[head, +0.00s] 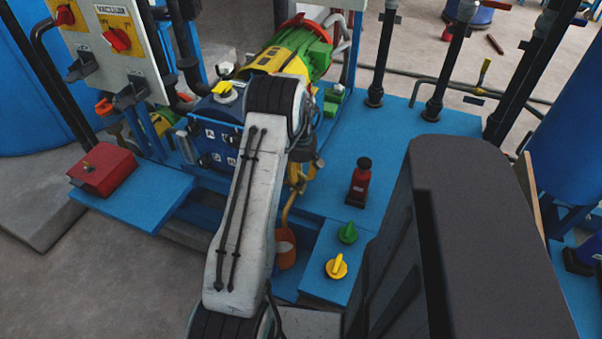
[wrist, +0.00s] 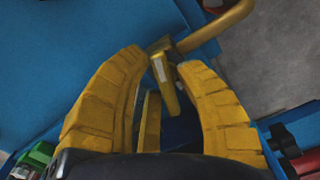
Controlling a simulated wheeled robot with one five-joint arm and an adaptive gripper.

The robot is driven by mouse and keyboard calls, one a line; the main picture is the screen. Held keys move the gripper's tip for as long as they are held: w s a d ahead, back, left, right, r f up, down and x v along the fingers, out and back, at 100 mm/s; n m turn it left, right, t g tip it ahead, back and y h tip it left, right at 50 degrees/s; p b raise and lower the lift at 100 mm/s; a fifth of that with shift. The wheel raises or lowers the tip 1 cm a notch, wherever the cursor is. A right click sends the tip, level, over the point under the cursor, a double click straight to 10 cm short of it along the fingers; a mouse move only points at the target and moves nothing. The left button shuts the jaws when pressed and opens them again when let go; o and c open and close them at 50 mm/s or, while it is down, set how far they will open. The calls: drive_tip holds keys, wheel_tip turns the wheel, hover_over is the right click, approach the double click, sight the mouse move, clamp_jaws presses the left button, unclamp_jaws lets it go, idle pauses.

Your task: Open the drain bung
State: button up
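In the wrist view my gripper (wrist: 162,64) has its two thick yellow fingers spread apart. A small yellow lever-like piece (wrist: 166,84), which may be the drain bung, lies in the gap between them, at the end of a bent yellow pipe (wrist: 217,29). It looks nearer the right finger; I cannot tell whether they touch. A narrow yellow strip (wrist: 149,122) stands between the fingers, lower down. In the head view my arm hides most of this area. A yellow pipe (head: 289,212) leads down toward an orange bucket (head: 286,252) beside my arm.
A red bottle-like fitting (head: 360,184), a green knob (head: 348,233) and a yellow knob (head: 337,267) stand on the blue platform (head: 399,129). A red box (head: 103,169) sits at left. A grey control panel (head: 127,45) and black posts rise behind.

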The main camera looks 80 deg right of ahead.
clamp_jaws()
drive_tip(key=shift+n, duration=0.7)
drive_tip(key=shift+o, duration=0.7)
unclamp_jaws()
drive_tip(key=shift+r, duration=0.1)
wheel_tip(320, 180, up, 12)
